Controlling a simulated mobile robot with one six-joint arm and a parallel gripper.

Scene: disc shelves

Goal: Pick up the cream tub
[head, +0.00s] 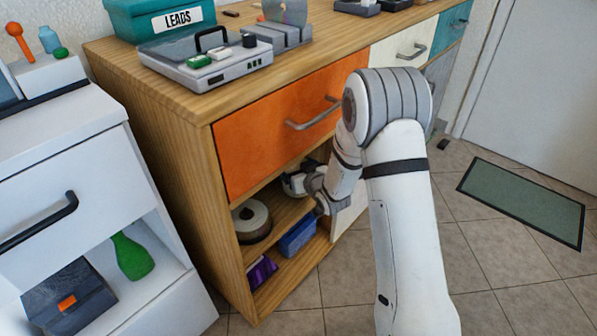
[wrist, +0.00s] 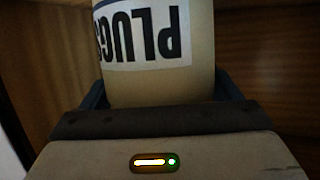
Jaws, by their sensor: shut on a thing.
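The cream tub (wrist: 165,84) fills the upper middle of the wrist view. It has a white label reading "PLUGS", upside down in that picture. My gripper (wrist: 162,88) is shut on the tub, with one dark blue finger on each side of it. The tub's far end runs out of the frame. In the head view my gripper (head: 299,184) reaches into the open shelf space under the orange drawer.
A spool (head: 251,220) sits on the same shelf, left of my gripper. A blue box (head: 298,238) and a purple item (head: 261,272) lie on the shelf below. The orange drawer (head: 270,125) is close above. Wooden walls surround the tub. Open tiled floor lies to the right.

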